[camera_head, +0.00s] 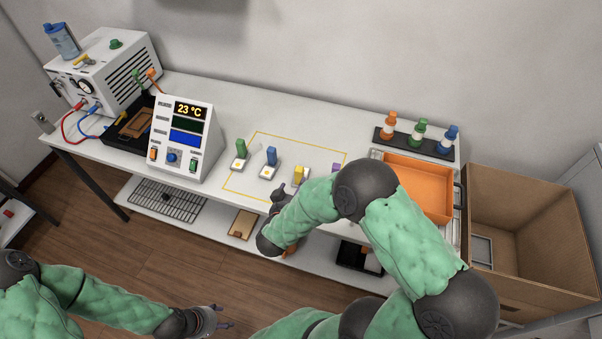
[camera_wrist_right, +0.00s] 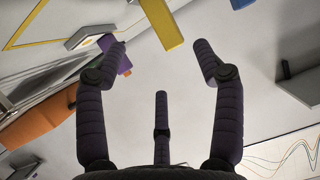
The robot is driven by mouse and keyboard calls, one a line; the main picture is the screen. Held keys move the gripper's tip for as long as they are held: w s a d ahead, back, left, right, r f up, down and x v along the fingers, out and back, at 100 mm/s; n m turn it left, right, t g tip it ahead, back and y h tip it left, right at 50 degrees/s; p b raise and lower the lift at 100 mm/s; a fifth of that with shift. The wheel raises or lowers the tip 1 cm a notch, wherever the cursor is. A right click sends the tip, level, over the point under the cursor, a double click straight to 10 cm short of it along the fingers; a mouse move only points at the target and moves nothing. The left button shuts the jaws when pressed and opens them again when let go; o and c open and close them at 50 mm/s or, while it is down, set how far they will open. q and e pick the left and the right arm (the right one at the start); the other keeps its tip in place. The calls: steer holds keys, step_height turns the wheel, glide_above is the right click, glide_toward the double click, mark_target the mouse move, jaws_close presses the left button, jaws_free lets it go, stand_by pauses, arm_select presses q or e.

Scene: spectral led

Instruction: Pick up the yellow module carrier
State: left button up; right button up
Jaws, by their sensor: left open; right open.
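The yellow module carrier (camera_head: 299,175) stands on the white table inside a yellow outlined area, between the blue carrier (camera_head: 271,157) and the purple carrier (camera_head: 336,168). In the right wrist view its yellow block (camera_wrist_right: 162,24) lies ahead of the fingertips, roughly between the two side fingers, with a gap. My right gripper (camera_head: 281,191) is open and empty, close to the yellow carrier on its near side; my arm hides part of the area. My left gripper (camera_head: 222,316) is open and empty, over the floor in front of the table. A green carrier (camera_head: 240,148) stands further left.
An orange tray (camera_head: 420,186) sits right of the outlined area, with several colored bottles (camera_head: 419,132) behind it. A cardboard box (camera_head: 530,215) stands at the right end. A display unit (camera_head: 187,140) and a white machine (camera_head: 105,70) fill the left side.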

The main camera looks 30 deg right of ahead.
mark_target(300, 176)
steer(key=b+x, duration=0.1)
steer(key=x, duration=0.3)
steer(key=shift+d+f, duration=0.1)
steer(key=shift+f, duration=0.1)
steer(key=b+x, duration=0.2)
steer(key=x, duration=0.2)
steer(key=shift+w+d+f, duration=0.1)
steer(key=shift+w+f, duration=0.05)
steer(key=shift+w, duration=0.2)
steer(key=shift+w+d, duration=0.2)
steer(key=shift+w, duration=0.05)
jaws_close()
